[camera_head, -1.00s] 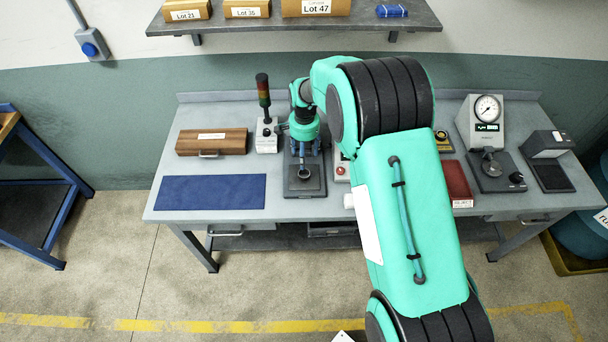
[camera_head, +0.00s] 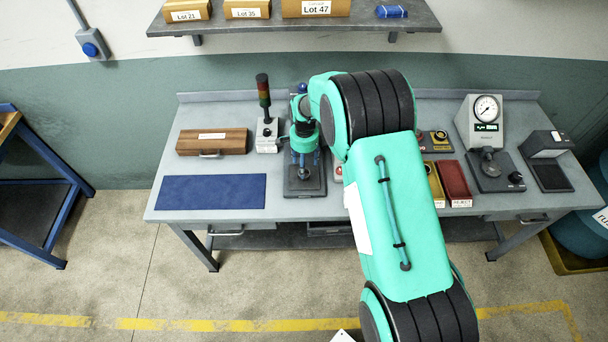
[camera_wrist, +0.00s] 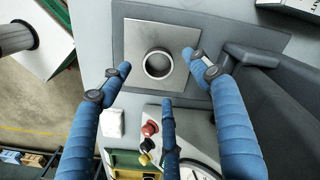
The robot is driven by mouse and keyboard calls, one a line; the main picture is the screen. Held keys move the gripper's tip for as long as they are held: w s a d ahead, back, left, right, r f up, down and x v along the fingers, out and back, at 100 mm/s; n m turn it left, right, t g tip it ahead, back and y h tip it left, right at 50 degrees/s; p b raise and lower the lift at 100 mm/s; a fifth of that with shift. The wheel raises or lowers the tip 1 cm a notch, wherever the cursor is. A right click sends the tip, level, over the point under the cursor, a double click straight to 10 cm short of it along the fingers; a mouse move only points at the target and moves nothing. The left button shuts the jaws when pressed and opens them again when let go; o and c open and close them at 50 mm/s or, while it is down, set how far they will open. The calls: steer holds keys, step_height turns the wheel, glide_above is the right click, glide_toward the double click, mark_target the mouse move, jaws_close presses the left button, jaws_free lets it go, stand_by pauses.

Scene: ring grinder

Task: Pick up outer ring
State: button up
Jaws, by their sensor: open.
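The outer ring (camera_wrist: 158,64) is a small metal ring lying flat on a square metal plate (camera_wrist: 128,38) of the grinder's dark base, seen in the wrist view. In the head view the grinder base (camera_head: 305,187) shows on the bench. My gripper (camera_wrist: 160,82) has blue fingers, spread apart and empty, with the ring between and beyond the tips in the wrist view. In the head view my gripper (camera_head: 304,165) is over the grinder, and the ring is hard to make out there.
Beside the grinder stand a signal tower (camera_head: 264,110), a wooden case (camera_head: 212,142) and a blue mat (camera_head: 210,192). To the right are a yellow tray (camera_head: 434,185), a red reject tray (camera_head: 455,182) and a dial gauge (camera_head: 487,115). A red button (camera_wrist: 150,128) is close to my fingers.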

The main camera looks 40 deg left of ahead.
steer(key=shift+s+d+f+p, duration=0.15)
steer(key=shift+f+p, duration=0.35)
steer(key=shift+f, duration=1.75)
steer(key=c, duration=1.4)
steer(key=shift+r, duration=0.2)
steer(key=shift+r+b, duration=0.35)
steer(key=shift+r, duration=0.5)
steer(key=shift+s+d+r, duration=0.1)
steer(key=shift+s+r, duration=0.05)
steer(key=shift+r, duration=0.6)
steer(key=s+d, duration=0.3)
steer(key=d, duration=0.1)
steer(key=s+d+r+b, duration=0.1)
steer(key=s+d, duration=0.2)
steer(key=d, duration=0.1)
steer(key=s+d+b, duration=0.1)
steer(key=s+d, duration=0.2)
steer(key=d, duration=0.1)
steer(key=shift+d+r, duration=0.25)
steer(key=shift+d, duration=0.1)
